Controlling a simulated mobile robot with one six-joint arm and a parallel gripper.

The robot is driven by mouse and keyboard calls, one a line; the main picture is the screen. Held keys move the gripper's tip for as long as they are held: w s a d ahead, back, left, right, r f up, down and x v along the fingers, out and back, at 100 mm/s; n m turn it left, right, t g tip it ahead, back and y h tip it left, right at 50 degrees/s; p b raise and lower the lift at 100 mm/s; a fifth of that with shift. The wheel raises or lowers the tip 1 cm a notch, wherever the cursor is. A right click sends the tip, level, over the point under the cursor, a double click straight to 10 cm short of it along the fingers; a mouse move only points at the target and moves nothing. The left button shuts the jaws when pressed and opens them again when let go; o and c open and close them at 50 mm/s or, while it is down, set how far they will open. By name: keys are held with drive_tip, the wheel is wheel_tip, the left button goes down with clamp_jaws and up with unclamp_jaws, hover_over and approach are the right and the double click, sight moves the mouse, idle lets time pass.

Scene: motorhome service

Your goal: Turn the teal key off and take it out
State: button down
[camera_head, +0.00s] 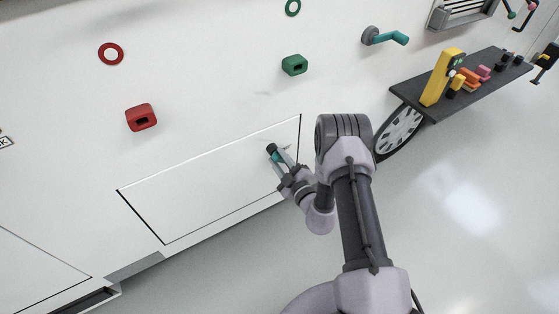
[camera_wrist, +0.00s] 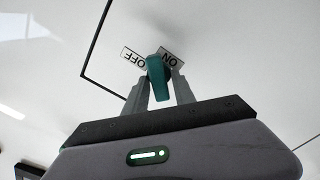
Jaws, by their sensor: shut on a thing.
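The teal key (camera_wrist: 158,80) is between the two fingers of my gripper (camera_wrist: 160,92) in the wrist view, and they are shut on it. Its far end meets the white panel between an OFF label (camera_wrist: 133,58) and an ON label (camera_wrist: 170,58). In the head view, my gripper (camera_head: 279,160) reaches the panel, with a bit of teal showing between its fingers beside a dark round lock (camera_head: 271,148). The fingers hide most of the key there. I cannot tell whether the key stands at on or off.
The lock sits on a black-outlined hatch (camera_head: 200,195) in the white wall. A red socket (camera_head: 141,117), a green socket (camera_head: 295,65) and a teal handle (camera_head: 388,38) are above. A dark shelf (camera_head: 480,88) with a yellow device and small items juts out at right.

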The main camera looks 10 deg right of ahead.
drive_tip(key=shift+n, duration=0.4)
drive_tip(key=n+b, duration=0.1)
drive_tip(key=n, duration=0.4)
drive_tip(key=shift+f, duration=0.2)
drive_tip(key=c, duration=1.6)
unclamp_jaws()
drive_tip(key=shift+r+n, duration=0.1)
drive_tip(key=shift+n, duration=0.4)
drive_tip(key=shift+c, duration=0.2)
clamp_jaws()
drive_tip(key=shift+s+d, duration=0.2)
drive_tip(key=shift+s, duration=0.3)
